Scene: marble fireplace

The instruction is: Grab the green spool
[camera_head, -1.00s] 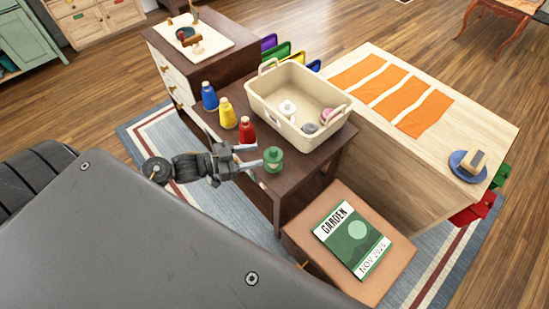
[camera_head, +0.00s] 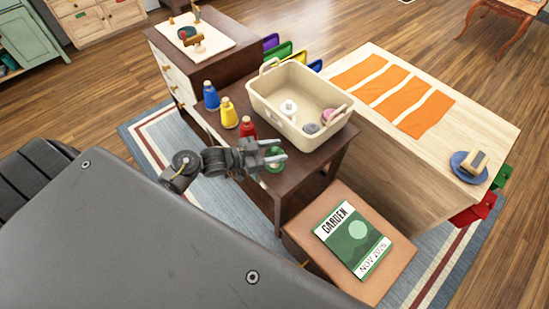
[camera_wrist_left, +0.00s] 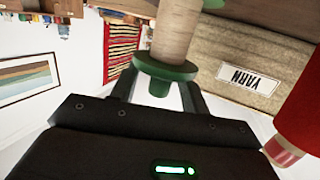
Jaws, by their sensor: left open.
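The green spool (camera_head: 275,164) stands at the near edge of the dark table, partly hidden by my left gripper (camera_head: 278,151). In the left wrist view the green spool (camera_wrist_left: 168,72) shows a green flange and a pale core. It sits between the two spread fingers of my left gripper (camera_wrist_left: 160,90), which is open around it. I cannot tell whether the fingers touch it. My right gripper is not in view.
A red spool (camera_head: 248,126) stands close beside the gripper, with yellow (camera_head: 228,113) and blue (camera_head: 210,96) ones behind. A cream bin (camera_head: 285,118), labelled YARN in the wrist view, stands just beyond. A stool with a green magazine (camera_head: 352,240) is at the near right.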

